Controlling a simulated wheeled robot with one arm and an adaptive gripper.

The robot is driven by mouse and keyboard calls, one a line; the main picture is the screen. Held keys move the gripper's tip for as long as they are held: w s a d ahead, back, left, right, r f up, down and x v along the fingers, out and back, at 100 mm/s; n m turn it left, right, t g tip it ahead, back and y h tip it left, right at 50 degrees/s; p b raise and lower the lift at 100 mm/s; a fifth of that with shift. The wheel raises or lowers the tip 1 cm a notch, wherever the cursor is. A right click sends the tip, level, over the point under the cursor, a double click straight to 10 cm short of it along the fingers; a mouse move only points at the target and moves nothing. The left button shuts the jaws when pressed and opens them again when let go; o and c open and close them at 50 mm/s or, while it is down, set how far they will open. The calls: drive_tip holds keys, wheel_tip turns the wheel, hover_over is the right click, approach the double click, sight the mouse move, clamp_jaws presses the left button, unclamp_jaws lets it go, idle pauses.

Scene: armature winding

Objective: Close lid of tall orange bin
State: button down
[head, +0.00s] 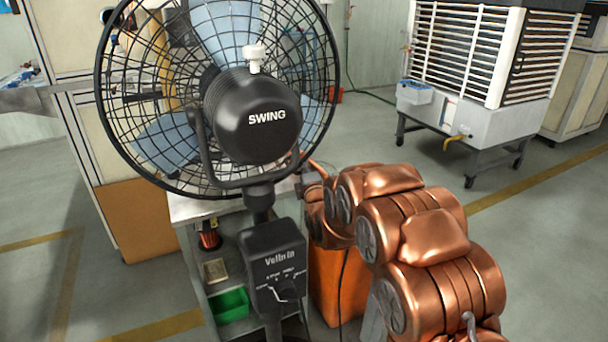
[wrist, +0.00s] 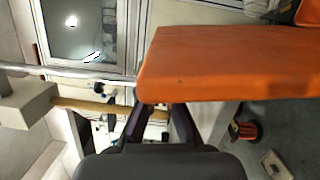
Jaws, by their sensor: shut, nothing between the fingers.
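The tall orange bin (head: 338,285) stands on the floor in the head view, partly hidden by my copper-coloured arm and the fan. Its lid cannot be made out there. In the wrist view, a broad flat orange panel (wrist: 235,65), seemingly the bin's lid, fills the upper right. My gripper (wrist: 160,106) is shut and empty. Its fingertips are at the panel's lower left edge and partly hidden by it; I cannot tell whether they touch. The gripper is hidden in the head view.
A black fan (head: 260,115) stands close in front at left centre. Behind it is a shelf cart with a green tray (head: 229,305). A white air cooler (head: 470,125) stands at back right. Floor is open between the cooler and my arm.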

drive_tip(key=shift+w, duration=0.3)
drive_tip(key=w+d+m+g+p, duration=0.1)
drive_tip(key=w+d+m, duration=0.3)
drive_tip(key=d, duration=0.8)
drive_tip(key=shift+w+r+m, duration=0.3)
drive_tip(key=shift+w+r, duration=0.05)
drive_tip(key=shift+w, duration=0.2)
wheel_tip(320, 180, up, 10)
